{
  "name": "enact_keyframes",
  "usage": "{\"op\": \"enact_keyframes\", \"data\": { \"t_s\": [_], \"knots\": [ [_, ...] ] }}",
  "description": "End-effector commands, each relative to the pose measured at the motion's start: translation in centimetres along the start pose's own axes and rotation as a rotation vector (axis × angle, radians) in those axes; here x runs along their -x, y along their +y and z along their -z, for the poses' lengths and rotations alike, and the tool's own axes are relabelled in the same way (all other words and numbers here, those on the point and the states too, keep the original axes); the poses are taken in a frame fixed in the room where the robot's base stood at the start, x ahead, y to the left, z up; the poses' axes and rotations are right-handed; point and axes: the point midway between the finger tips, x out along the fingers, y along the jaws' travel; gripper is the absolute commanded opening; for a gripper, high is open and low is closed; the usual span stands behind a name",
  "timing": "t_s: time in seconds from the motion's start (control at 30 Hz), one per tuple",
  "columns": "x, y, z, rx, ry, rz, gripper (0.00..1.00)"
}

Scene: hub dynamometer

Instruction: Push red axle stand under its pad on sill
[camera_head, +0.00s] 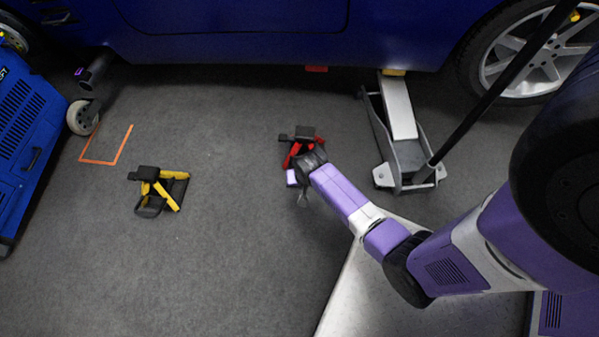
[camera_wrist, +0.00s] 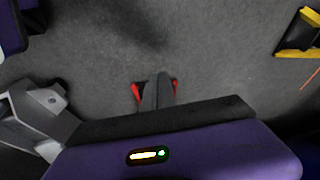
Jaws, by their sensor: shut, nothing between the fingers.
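The red axle stand (camera_head: 291,155), with a black top, stands on the grey floor in front of the blue car, partly hidden behind my wrist. A small red pad (camera_head: 316,69) is on the underside of the car's sill, beyond the stand and slightly to its right. My gripper (camera_head: 304,199) is shut and empty, at the near side of the red stand. In the wrist view the closed fingers (camera_wrist: 158,88) show with red legs of the stand (camera_wrist: 136,93) on both sides. I cannot tell whether they touch it.
A yellow axle stand (camera_head: 160,188) is on the floor to the left. A grey floor jack (camera_head: 402,130) with a long black handle stands right of the red stand, beneath the sill. An orange floor outline (camera_head: 105,161) and a blue wheeled unit (camera_head: 25,140) are far left. Floor between the stands is clear.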

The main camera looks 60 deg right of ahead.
Motion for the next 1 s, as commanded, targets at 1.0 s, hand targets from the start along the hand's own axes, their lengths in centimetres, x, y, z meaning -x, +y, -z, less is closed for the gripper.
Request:
{"op": "enact_keyframes", "data": {
  "t_s": [1.0],
  "knots": [
    [-14.9, 1.0, 2.6, -0.245, -0.221, -0.125, 0.0]
  ]
}}
